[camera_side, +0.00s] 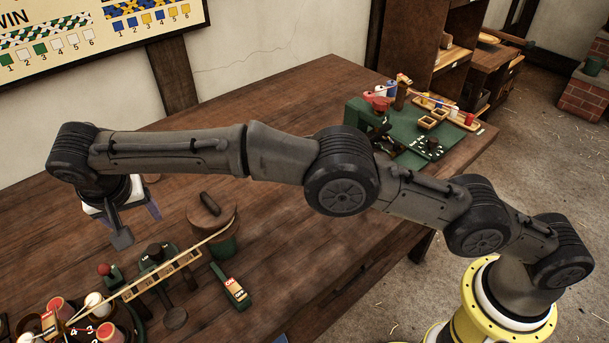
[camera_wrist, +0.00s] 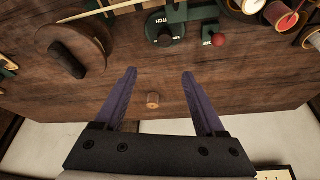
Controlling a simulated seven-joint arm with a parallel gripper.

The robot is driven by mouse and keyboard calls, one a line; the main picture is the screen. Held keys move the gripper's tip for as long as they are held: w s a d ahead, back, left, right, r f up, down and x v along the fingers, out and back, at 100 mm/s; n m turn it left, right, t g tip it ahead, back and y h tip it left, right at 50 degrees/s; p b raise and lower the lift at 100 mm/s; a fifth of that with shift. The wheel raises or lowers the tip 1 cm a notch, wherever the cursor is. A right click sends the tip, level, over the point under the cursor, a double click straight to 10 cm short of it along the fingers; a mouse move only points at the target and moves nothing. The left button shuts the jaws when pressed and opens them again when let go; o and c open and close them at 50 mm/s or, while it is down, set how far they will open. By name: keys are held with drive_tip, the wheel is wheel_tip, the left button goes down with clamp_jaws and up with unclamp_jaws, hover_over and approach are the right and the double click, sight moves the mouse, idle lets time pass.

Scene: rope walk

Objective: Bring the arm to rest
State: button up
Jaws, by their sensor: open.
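My gripper (camera_side: 138,224) hangs at the end of the arm over the left part of the wooden table (camera_side: 290,110). In the wrist view my gripper (camera_wrist: 158,75) has its two purple fingers spread wide, with nothing between them. A small wooden peg (camera_wrist: 153,100) shows on the table below, between the fingers in that view; I cannot tell the height gap. The arm is stretched across the table from its yellow base at the lower right.
A round wooden crank wheel (camera_side: 212,212) with a dark handle stands near my gripper. A red-knobbed lever (camera_side: 104,270) and a switch box (camera_side: 236,291) are close. A green station (camera_side: 400,135) stands at the far right.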

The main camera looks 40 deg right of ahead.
drive_tip(key=w+d+r+m+t, duration=0.1)
drive_tip(key=w+d+r+m, duration=0.2)
drive_tip(key=d+r, duration=1.55)
drive_tip(key=s+d+r+t, duration=0.1)
drive_tip(key=s+d+r, duration=0.4)
drive_tip(key=d, duration=0.3)
drive_tip(key=s+d+r, duration=0.5)
drive_tip(key=d, duration=0.3)
drive_tip(key=s+d+f, duration=0.2)
drive_tip(key=s+d, duration=0.3)
drive_tip(key=s, duration=0.3)
drive_tip(key=s+d+f, duration=0.2)
drive_tip(key=s+d, duration=0.2)
drive_tip(key=s, duration=0.4)
drive_tip(key=s+f+n+y, duration=0.1)
drive_tip(key=s+f+n, duration=0.5)
drive_tip(key=s+f, duration=0.5)
wheel_tip(320, 180, down, 4)
drive_tip(key=shift+s+d+r+g, duration=0.15)
drive_tip(key=shift+s+g, duration=0.1)
drive_tip(key=shift+g, duration=0.15)
